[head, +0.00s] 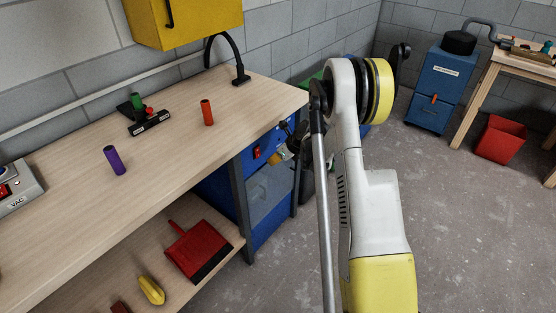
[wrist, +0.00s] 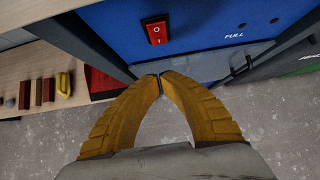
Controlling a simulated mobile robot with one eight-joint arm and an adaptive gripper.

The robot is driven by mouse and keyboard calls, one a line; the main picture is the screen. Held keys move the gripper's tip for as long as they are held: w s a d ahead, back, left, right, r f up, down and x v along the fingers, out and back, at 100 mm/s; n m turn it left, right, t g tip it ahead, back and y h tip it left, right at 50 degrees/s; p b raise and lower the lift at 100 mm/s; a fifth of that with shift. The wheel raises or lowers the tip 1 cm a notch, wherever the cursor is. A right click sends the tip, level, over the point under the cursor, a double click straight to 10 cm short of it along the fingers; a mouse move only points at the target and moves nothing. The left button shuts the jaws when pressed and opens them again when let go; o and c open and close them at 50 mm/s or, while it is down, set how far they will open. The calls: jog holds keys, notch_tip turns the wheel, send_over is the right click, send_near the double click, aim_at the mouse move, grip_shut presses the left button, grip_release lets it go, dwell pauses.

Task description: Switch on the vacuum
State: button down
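A grey box marked VAC (head: 16,190) with a red switch (head: 4,190) sits at the left end of the workbench, cut off by the picture edge. In the head view my arm partly hides the gripper (head: 278,158).
The bench (head: 180,115) holds orange (head: 207,112), purple (head: 115,160) and green cylinders and a dark tool. A red dustpan (head: 198,250) lies on the lower shelf. Floor is clear.

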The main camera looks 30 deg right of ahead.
aim_at(258, 152)
jog(key=shift+w+a+f+b, duration=0.35)
jog(key=shift+w+f, duration=0.1)
jog(key=shift+w, duration=0.45)
jog(key=shift+w+a+f+b, duration=0.3)
jog(key=shift+w+f+b, duration=0.1)
jog(key=shift+w, duration=0.45)
jog(key=shift+w+a+f+b, duration=0.35)
jog(key=shift+w+f, duration=0.1)
jog(key=shift+w, duration=0.45)
jog(key=shift+w+a+f+b, duration=0.15)
jog(key=shift+w+f+b, duration=0.2)
jog(key=shift+w, duration=0.15)
jog(key=shift+r, duration=0.2)
